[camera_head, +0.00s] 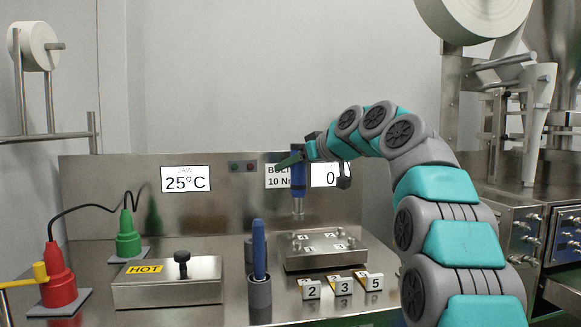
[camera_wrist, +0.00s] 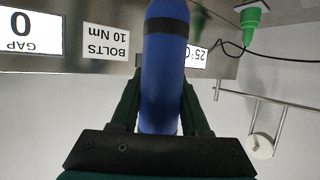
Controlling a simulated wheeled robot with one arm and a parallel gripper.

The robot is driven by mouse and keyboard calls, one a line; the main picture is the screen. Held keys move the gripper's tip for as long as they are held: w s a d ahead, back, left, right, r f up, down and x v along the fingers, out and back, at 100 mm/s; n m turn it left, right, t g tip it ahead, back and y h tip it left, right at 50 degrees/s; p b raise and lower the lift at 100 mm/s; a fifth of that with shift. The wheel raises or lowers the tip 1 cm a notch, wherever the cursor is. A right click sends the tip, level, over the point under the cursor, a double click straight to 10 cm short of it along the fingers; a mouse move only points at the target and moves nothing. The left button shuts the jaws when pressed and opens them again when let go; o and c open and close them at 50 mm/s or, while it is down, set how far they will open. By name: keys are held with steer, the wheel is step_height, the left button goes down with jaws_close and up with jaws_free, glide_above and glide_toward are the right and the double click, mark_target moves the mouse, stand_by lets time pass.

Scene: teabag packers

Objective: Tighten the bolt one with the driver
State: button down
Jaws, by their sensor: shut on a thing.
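My gripper (camera_head: 297,160) is shut on the blue driver (camera_head: 298,182), which also fills the middle of the wrist view (camera_wrist: 165,75). The driver hangs upright, its metal tip pointing down over the back left part of a steel plate block (camera_head: 325,261). A small gap seems to show between the tip and the block top. Several small bolts with white number labels sit on the block. The labels are too small to tell surely which bolt is bolt one. In the wrist view the driver's tip and the bolts are out of sight.
A holder (camera_head: 260,292) with a blue tool stands front centre. Numbered tags (camera_head: 343,288) stand before the block. A steel box marked HOT (camera_head: 168,283), a red plug (camera_head: 59,275) and a green plug (camera_head: 128,236) are at left. A display panel (camera_head: 220,200) rises behind.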

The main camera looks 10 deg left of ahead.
steer(key=shift+f+b, duration=2.75)
steer(key=shift+f, duration=0.1)
steer(key=shift+f+b, duration=1.35)
steer(key=shift+b, duration=0.05)
stand_by(0.9)
steer(key=shift+r, duration=0.15)
